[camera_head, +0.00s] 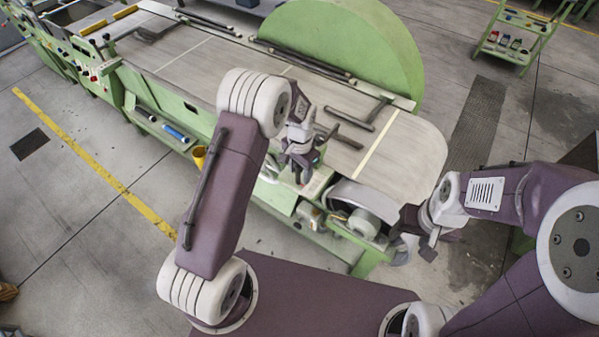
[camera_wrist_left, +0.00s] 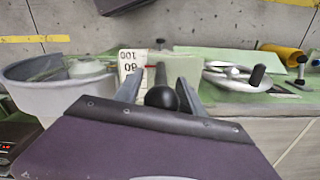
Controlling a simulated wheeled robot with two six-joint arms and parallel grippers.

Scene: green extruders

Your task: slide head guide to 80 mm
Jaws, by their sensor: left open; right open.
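In the left wrist view a black ball knob (camera_wrist_left: 161,97) on a dark rod sits between the fingers of my left gripper (camera_wrist_left: 158,88). The fingers are open, one on each side of the knob; I cannot tell whether they touch it. Beside the rod is a white scale (camera_wrist_left: 131,62) with the numbers 100 and 80, seen upside down. A thin red mark shows at the scale's edge near the rod. In the head view my left gripper (camera_head: 299,170) is at the machine's near edge, hiding the knob. My right gripper (camera_head: 420,236) is open and empty, off the machine's right end.
The green machine (camera_head: 125,88) carries a long grey table (camera_head: 410,150) with a green half-round guard (camera_head: 355,40). A handwheel (camera_wrist_left: 238,76) and a yellow cup (camera_wrist_left: 283,54) are right of the knob in the wrist view. A green cart (camera_head: 515,38) stands at the back right.

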